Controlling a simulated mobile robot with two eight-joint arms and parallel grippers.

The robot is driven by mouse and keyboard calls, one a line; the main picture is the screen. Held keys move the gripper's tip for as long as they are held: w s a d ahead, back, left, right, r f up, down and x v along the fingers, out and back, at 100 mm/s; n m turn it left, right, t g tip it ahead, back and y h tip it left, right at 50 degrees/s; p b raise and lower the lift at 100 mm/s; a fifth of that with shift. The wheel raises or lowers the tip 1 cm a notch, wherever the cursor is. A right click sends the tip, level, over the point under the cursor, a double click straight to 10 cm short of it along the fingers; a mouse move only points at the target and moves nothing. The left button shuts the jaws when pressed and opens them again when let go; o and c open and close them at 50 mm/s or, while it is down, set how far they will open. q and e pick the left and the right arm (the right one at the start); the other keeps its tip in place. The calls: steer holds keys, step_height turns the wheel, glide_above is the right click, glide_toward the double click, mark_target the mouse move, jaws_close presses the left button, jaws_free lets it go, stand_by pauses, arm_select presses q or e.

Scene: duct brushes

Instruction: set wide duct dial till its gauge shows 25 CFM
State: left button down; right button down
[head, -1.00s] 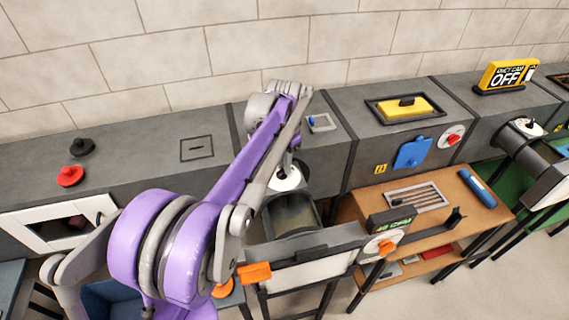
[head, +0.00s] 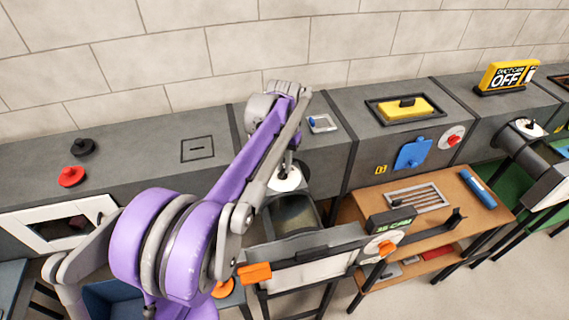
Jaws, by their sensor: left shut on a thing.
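The wide duct (head: 292,213) is a dark open channel on a stand in the middle of the head view. A white round dial (head: 287,182) sits at its top back end. My left gripper (head: 288,166) reaches down onto this dial from above and is shut on it; the fingertips are small and partly hidden by my arm. The gauge (head: 391,219) is a dark box with green digits and "CFM" at the duct's front right; its number is too blurred to read surely. My right gripper is not in view.
An orange knob on a white disc (head: 383,248) sits below the gauge. A wooden shelf cart (head: 440,225) stands to the right. A second duct (head: 530,155) with a white dial is farther right, near a yellow sign reading OFF (head: 505,76). Grey counters run along the wall.

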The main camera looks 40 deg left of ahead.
arm_select(q)
steer(key=shift+n, duration=0.9)
steer(key=c, duration=0.9)
jaws_free()
step_height(320, 180, up, 11)
steer(key=shift+f+p, duration=0.1)
steer(key=shift+p, duration=0.3)
